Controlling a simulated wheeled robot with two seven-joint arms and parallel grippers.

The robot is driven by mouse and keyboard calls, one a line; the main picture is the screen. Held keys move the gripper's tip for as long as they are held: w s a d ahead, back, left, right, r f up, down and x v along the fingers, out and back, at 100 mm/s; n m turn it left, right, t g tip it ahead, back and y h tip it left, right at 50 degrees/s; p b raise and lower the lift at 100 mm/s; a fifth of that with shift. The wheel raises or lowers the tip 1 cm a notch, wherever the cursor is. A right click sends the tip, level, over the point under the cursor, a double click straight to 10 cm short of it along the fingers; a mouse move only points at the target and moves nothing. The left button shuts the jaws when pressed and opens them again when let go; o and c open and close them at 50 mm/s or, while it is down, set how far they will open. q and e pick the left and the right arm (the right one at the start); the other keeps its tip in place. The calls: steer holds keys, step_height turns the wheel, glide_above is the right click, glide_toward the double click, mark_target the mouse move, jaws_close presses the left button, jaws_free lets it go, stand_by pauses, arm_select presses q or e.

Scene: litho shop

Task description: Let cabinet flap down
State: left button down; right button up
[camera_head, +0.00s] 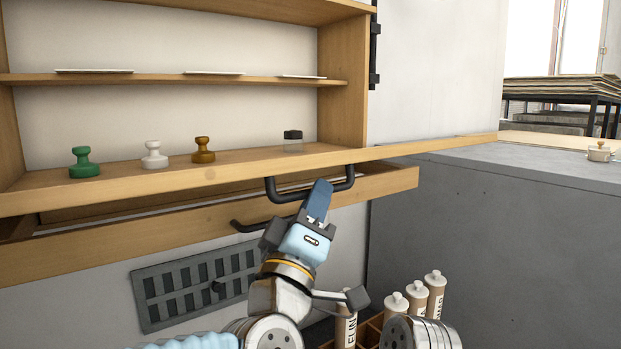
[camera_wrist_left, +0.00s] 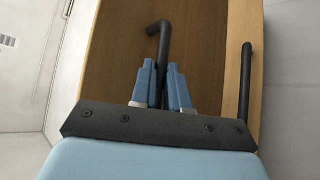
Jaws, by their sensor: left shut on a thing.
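The cabinet (camera_head: 342,90) is open at the front, with light wooden shelves. A long wooden board edge (camera_head: 120,189), which looks like the flap's, runs along its bottom and reaches past its right wall. A dark U-shaped handle (camera_head: 350,183) hangs below this edge. My left gripper (camera_head: 318,203) comes up from below and is shut on the handle. In the left wrist view, the blue fingertips (camera_wrist_left: 163,85) close around a dark bar (camera_wrist_left: 163,40) in front of a wooden panel (camera_wrist_left: 205,45). My right gripper is out of view.
A lower wooden board (camera_head: 200,222) with another dark handle (camera_head: 240,227) sits below. Green (camera_head: 84,165), white (camera_head: 154,157) and brown (camera_head: 203,152) knobs and a jar (camera_head: 293,144) stand on the bottom shelf. Bottles (camera_head: 435,290) stand low right, beside a grey counter (camera_head: 480,220).

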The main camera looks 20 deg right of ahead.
arm_select(q)
step_height(320, 180, down, 6)
steer(key=w+a+m+h, duration=0.1)
steer(key=w+m, duration=0.1)
steer(key=shift+f+m+h, duration=0.2)
steer(key=shift+m+h, duration=0.1)
steer(key=shift+h, duration=0.1)
steer(key=c, duration=1.1)
jaws_free()
steer(key=shift+w, duration=0.1)
steer(key=shift+d, duration=0.1)
steer(key=shift+s+d+r+h, duration=0.1)
steer(key=shift+s+d+h, duration=0.05)
steer(key=shift+s+h, duration=0.2)
steer(key=shift+s, duration=0.1)
steer(key=shift+g, duration=0.3)
steer(key=v, duration=1.4)
steer(key=shift+w, duration=0.25)
